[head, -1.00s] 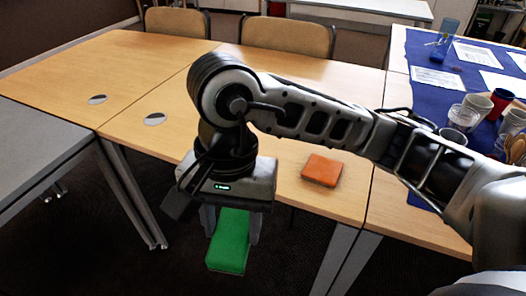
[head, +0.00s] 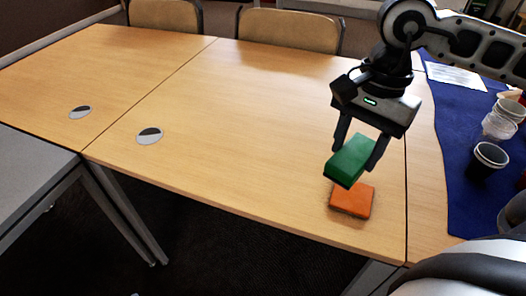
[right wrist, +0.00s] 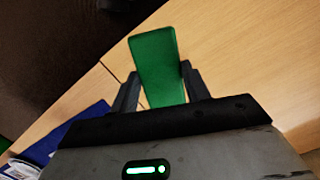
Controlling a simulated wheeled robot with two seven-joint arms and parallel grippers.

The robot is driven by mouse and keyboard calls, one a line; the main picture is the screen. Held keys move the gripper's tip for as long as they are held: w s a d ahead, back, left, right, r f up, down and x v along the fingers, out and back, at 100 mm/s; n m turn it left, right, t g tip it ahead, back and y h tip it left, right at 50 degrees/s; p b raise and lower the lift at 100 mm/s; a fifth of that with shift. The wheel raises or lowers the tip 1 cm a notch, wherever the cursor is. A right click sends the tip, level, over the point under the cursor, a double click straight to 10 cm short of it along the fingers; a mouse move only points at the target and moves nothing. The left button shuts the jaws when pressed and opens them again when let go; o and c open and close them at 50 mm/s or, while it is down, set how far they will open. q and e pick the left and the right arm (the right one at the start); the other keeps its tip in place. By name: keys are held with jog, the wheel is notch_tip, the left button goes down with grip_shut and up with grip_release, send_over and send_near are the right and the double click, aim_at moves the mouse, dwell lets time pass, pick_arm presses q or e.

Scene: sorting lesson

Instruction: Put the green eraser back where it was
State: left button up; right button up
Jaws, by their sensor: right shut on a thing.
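The green eraser (head: 350,160) is a green block held between the fingers of my right gripper (head: 358,158), which is shut on it. It is tilted and shows above and just behind the orange eraser (head: 352,199) in the head view. The orange block lies flat on the wooden table near its front edge. In the right wrist view the green eraser (right wrist: 157,66) sticks out between the two dark fingers of my right gripper (right wrist: 158,88). My left gripper is in neither view.
The wooden table (head: 220,130) is clear to the left of the orange block, apart from two round inserts. A blue cloth (head: 460,150) with cups (head: 487,160) and papers lies on the right. Two chairs (head: 290,29) stand behind.

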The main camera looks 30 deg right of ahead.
jog(key=shift+w+a, duration=0.15)
jog(key=shift+w, duration=0.8)
jog(key=w+a+f, duration=0.1)
jog(key=w+f, duration=0.2)
jog(key=w+a+f+p, duration=0.1)
jog(key=w+a+f, duration=0.1)
jog(key=w, duration=0.2)
jog(key=w+a+f, duration=0.1)
jog(key=w+f, duration=0.2)
jog(key=shift+w+a+f+p, duration=0.2)
jog(key=shift+a+f+p, duration=0.1)
jog(key=shift+a+p, duration=0.1)
jog(key=shift+w+a+f, duration=0.1)
jog(key=shift+w+f, duration=0.2)
jog(key=shift+f, duration=0.1)
notch_tip(320, 180, down, 3)
jog(key=shift+w+f, duration=0.1)
jog(key=shift+w, duration=0.05)
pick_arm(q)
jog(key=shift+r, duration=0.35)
pick_arm(e)
jog(key=shift+f, duration=0.1)
jog(key=shift+f, duration=0.1)
jog(key=o, duration=0.9)
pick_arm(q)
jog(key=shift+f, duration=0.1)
